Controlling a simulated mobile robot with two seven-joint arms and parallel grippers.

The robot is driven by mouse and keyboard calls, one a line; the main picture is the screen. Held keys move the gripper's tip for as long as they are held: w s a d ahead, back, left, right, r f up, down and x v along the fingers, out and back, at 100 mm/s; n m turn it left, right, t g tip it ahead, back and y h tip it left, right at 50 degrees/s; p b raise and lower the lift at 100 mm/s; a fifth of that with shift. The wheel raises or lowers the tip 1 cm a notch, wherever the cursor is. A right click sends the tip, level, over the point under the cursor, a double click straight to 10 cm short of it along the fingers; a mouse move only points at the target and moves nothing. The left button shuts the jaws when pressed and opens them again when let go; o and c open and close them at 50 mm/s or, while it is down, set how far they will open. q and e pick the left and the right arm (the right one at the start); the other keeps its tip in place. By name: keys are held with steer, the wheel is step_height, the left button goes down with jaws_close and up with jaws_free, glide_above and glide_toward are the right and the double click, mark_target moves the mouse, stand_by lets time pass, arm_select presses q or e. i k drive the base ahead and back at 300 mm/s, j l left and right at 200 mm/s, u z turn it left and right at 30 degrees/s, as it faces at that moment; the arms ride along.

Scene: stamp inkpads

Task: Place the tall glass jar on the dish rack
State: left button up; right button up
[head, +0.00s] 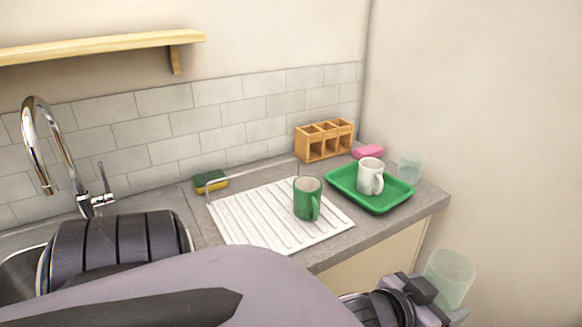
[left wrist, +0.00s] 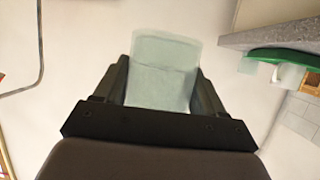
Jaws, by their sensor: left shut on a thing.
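My left gripper (head: 436,296) is shut on a clear, pale greenish tall glass jar (head: 452,276). It holds the jar in the air off the counter's right front edge. In the left wrist view the jar (left wrist: 163,72) sits between the two dark fingers. The white ribbed dish rack (head: 250,218) lies on the counter, to the left of and behind the jar, apart from it. A green mug (head: 306,199) stands on the rack's right part; the rack's left part is bare. My right gripper is not in view.
A green tray (head: 346,187) right of the rack holds a white mug (head: 370,176). Behind it are a pink sponge (head: 368,152), a wooden caddy (head: 323,141) and another clear glass (head: 410,166). A yellow-green sponge (head: 210,183) and a tall faucet (head: 36,140) stand left.

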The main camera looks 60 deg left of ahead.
mark_target(267, 216)
steer(key=u, duration=1.7)
steer(key=j+u, duration=0.3)
steer(key=k+j, duration=0.1)
steer(key=j, duration=0.4)
steer(key=i+l, duration=0.4)
steer(key=l, duration=0.1)
